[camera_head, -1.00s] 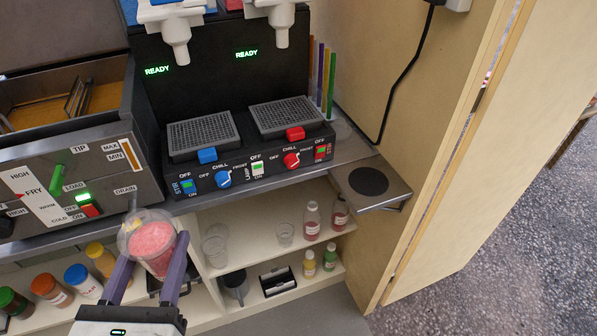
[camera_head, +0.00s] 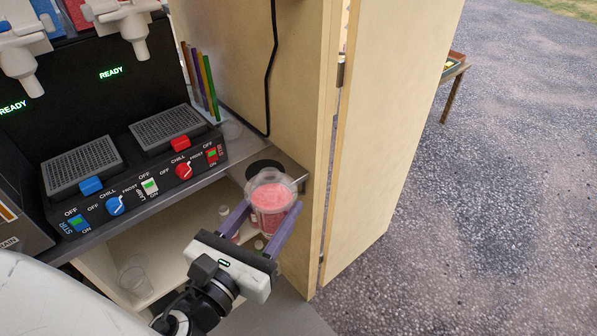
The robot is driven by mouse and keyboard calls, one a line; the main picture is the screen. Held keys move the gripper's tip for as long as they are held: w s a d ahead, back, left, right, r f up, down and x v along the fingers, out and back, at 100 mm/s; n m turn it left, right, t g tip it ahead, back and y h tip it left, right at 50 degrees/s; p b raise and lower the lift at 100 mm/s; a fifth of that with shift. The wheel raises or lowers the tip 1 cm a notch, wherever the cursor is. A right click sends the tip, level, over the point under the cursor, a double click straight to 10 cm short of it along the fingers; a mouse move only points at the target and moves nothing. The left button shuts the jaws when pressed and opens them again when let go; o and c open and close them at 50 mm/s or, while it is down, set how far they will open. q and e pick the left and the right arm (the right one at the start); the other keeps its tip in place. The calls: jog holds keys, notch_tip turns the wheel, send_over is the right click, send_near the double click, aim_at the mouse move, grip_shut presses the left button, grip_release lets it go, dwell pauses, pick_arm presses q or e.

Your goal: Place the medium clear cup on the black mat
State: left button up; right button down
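The medium clear cup (camera_head: 272,198), filled with pink slush, is between the two purple fingers of my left gripper (camera_head: 262,222), which is shut on it. The arm comes in from the lower left. The cup looks upright. The black mat (camera_head: 262,166) is a round disc on the small metal shelf at the right end of the counter. The cup covers the front part of the mat in the picture. I cannot tell how high the cup is above the shelf. My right gripper is not in view.
The slush machine (camera_head: 130,185) with its switches and drip grids stands left of the shelf. Coloured straws (camera_head: 202,80) stand behind it. A wooden panel (camera_head: 325,130) rises close to the right of the mat. An empty clear cup (camera_head: 136,276) is on the lower shelf.

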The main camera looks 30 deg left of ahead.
pick_arm(q)
jog(key=w+a+r+n+y+b, duration=0.1)
jog(key=w+a+n+y, duration=0.15)
jog(key=w+a, duration=0.55)
jog(key=w+a+r+n+y, duration=0.1)
jog(key=w+a+y, duration=0.2)
jog(key=w+a, duration=0.5)
jog(key=shift+g+h, duration=0.25)
jog(key=shift+g, duration=0.05)
jog(key=f+b, duration=0.1)
jog(key=f, duration=0.2)
jog(key=w+d+f, duration=0.1)
jog(key=f, duration=0.2)
jog(key=w+d+f+b, duration=0.1)
jog(key=f, duration=0.2)
jog(key=shift+w+d+f+b, duration=0.1)
jog(key=shift+w+f+b, duration=0.15)
jog(key=shift+b, duration=0.1)
jog(key=shift+f, duration=0.25)
jog(key=o, duration=0.8)
jog(key=shift+s, duration=0.1)
jog(key=shift+r, duration=0.1)
